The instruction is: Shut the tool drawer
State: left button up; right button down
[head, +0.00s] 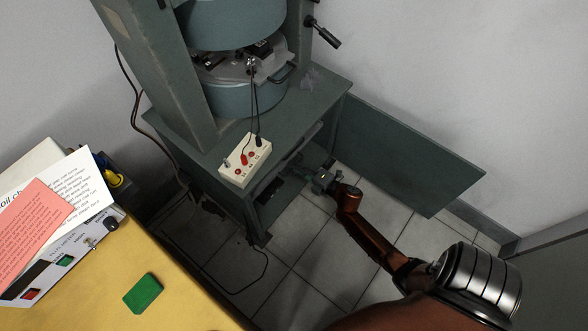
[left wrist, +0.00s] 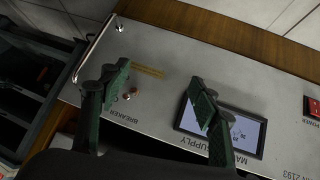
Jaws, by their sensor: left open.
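I cannot tell for sure which part is the tool drawer. Under the grey-green magnet table's top, a dark ledge (head: 292,163) shows at the front opening and is partly hidden. My right gripper (head: 320,180) is beside that opening, its fingers too small and dark to read. Dark compartments (left wrist: 28,95) show at the left edge of the left wrist view. My left gripper (left wrist: 160,88) is open and empty above a grey power supply panel (left wrist: 155,55); it does not show in the head view.
The magnet (head: 245,95) stands on its table, with a cream box (head: 244,172) with leads. A green panel (head: 405,150) juts out right. The yellow bench (head: 130,250) bears papers (head: 40,225) and a green block (head: 142,293). Yellow-handled things (head: 112,179) lie behind it. Tiled floor is partly clear.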

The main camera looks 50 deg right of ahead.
jog(key=shift+w, duration=0.2)
jog(key=c, duration=2.5)
grip_release()
jog(key=shift+w+a, duration=0.1)
jog(key=shift+o, duration=0.2)
jog(key=v, duration=1.2)
